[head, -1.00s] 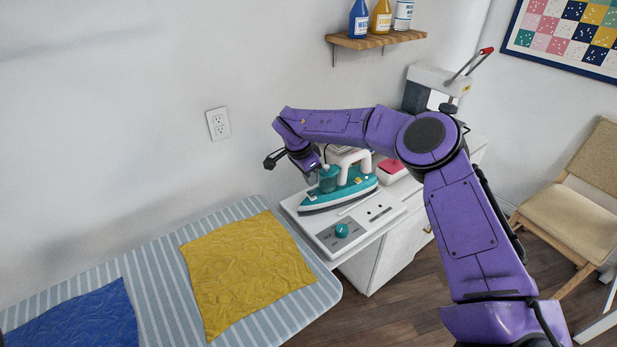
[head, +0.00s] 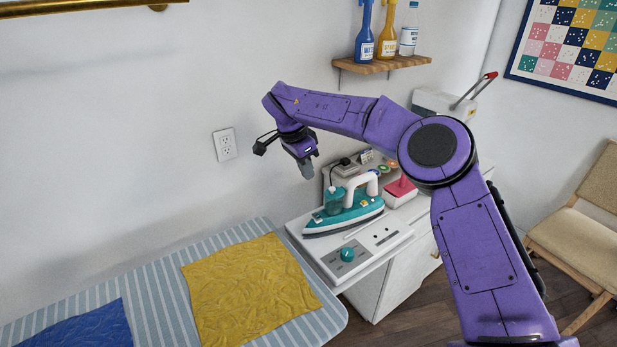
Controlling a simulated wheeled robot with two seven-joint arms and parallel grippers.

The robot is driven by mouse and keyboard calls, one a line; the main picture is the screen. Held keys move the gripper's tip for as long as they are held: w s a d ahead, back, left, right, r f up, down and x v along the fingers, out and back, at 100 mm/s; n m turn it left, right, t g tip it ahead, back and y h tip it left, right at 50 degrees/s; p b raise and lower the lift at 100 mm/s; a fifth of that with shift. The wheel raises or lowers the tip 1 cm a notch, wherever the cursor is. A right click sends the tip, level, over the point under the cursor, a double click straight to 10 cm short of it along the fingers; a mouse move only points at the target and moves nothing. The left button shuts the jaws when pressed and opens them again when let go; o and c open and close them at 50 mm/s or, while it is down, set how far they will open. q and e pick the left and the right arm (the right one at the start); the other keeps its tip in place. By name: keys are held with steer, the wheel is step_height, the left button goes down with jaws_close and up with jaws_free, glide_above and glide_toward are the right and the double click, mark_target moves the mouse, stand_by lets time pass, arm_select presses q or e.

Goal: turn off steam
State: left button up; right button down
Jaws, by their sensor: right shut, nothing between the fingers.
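The teal and white iron (head: 345,212) rests on its grey-white base station on the cabinet top. A teal round knob (head: 347,254) sits on the station's front panel (head: 365,258); its setting is too small to read. My right gripper (head: 307,172) is shut and empty, pointing down in the air above and behind the iron's left part, apart from it. My left gripper is out of view.
A striped ironing board (head: 165,275) holds a yellow cloth (head: 250,290) and a blue cloth (head: 75,328). A red pincushion-like item (head: 400,187) stands right of the iron. A wall shelf (head: 385,68) holds several bottles. A chair (head: 580,225) stands at right.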

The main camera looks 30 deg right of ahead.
arm_select(q)
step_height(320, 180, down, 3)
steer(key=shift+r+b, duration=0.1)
steer(key=shift+b, duration=0.8)
arm_select(e)
steer(key=shift+s+a+r+g, duration=0.1)
steer(key=shift+s+a+g, duration=0.15)
steer(key=shift+a+g, duration=0.1)
steer(key=shift+d, duration=0.1)
steer(key=p, duration=0.2)
glide_toward(319, 217)
steer(key=x, duration=0.5)
steer(key=shift+d, duration=0.3)
steer(key=shift+f, duration=0.75)
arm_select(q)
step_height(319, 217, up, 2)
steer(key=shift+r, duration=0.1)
